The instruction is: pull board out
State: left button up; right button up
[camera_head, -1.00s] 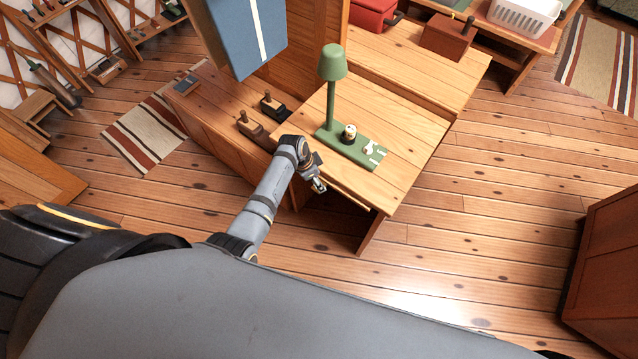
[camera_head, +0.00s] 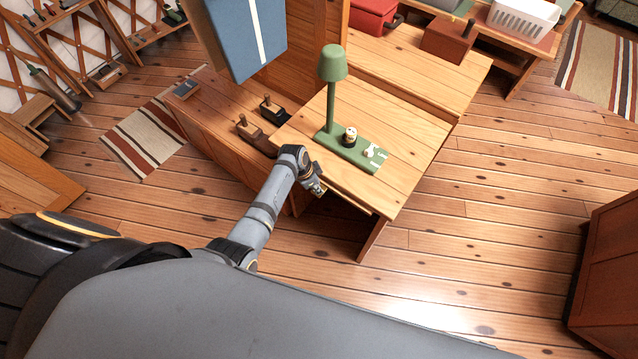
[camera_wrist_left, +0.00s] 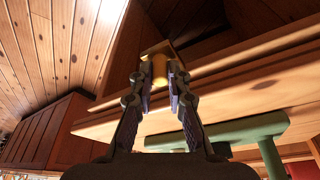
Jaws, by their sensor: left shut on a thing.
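The writing desk (camera_head: 405,130) stands ahead with a plank top. A thin wooden board (camera_wrist_left: 250,48) shows along the desk's edge in the left wrist view, beside the thicker top. A brass knob (camera_wrist_left: 160,68) is at its front. My left gripper (camera_wrist_left: 161,82) is shut on this knob, its two dark fingers on either side of it. In the head view the left gripper (camera_head: 317,187) is small, at the desk's near edge, and the knob is hidden. How far the board sticks out I cannot tell. My right gripper is in neither view.
A green lamp (camera_head: 331,85) and small items on a green base stand on the desk. A lower wooden bench (camera_head: 215,110) with wooden tools adjoins at left. A blue panel (camera_head: 245,40) is behind. The floor (camera_head: 460,235) at right is clear.

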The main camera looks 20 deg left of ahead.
pick_arm(q)
jog(key=shift+s, duration=0.1)
dwell(0.4)
jog(key=shift+s+a+r+p, duration=0.1)
jog(key=shift+s+a+p, duration=0.1)
jog(key=shift+s+p, duration=0.35)
jog(key=shift+s+a+p, duration=0.3)
jog(key=shift+s+p, duration=0.3)
jog(key=shift+s, duration=0.05)
jog(key=shift+s+a+p, duration=0.25)
jog(key=shift+s+p, duration=0.3)
jog(key=shift+s, duration=0.05)
